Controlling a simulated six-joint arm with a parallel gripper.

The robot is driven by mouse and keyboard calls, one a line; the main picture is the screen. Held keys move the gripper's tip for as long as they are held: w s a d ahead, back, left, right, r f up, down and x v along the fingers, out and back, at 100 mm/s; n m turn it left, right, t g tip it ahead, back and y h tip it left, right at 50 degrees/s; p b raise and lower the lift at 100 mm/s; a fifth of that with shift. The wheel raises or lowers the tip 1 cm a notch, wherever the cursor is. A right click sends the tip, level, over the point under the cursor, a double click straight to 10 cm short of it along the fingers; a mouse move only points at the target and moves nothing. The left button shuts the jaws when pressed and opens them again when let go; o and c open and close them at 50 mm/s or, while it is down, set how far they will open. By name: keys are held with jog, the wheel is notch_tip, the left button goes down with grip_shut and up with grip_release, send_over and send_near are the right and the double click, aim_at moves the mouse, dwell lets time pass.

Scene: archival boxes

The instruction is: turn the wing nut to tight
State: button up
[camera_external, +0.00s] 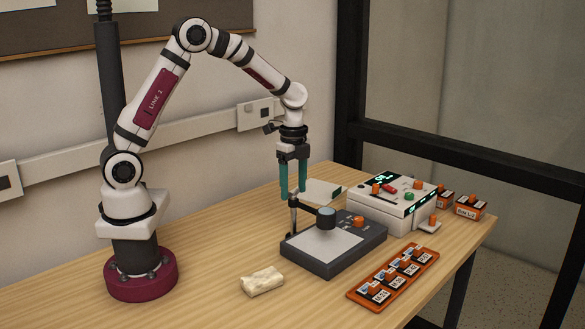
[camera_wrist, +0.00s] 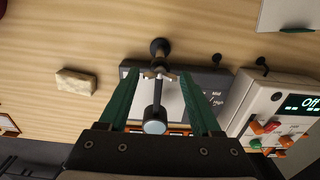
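A small brass-coloured wing nut (camera_wrist: 159,74) shows in the wrist view at the post end of a dark arm, between my fingertips. The arm runs out to a round dark head with a pale blue top (camera_external: 325,217). The post (camera_external: 293,218) stands upright at the back left corner of a dark base with a grey plate (camera_external: 325,247). My gripper (camera_external: 293,193) points down over the post top; in the wrist view (camera_wrist: 159,76) its green fingers are apart on either side of the wing nut. I cannot tell whether they touch it. The external view does not show the nut clearly.
A white instrument box (camera_external: 392,203) with a lit display reading "Off" stands right of the base. An orange tray of labelled blocks (camera_external: 393,275) lies in front. A pale stone-like block (camera_external: 262,281) lies at front left. Orange boxes (camera_external: 470,207) sit at far right.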

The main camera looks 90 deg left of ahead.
jog(key=shift+o, duration=1)
notch_tip(320, 180, up, 16)
jog(key=shift+f, duration=0.15)
jog(key=s+d+f+n+y, duration=0.1)
jog(key=s+d+f+n, duration=0.1)
jog(key=s+d, duration=1.2)
jog(key=s+d+f+n, duration=0.1)
jog(key=s+f, duration=0.3)
jog(key=s, duration=0.4)
jog(key=shift+s+d+f+y, duration=0.3)
jog(key=shift+s+d+y, duration=0.05)
jog(key=shift+d+y, duration=0.1)
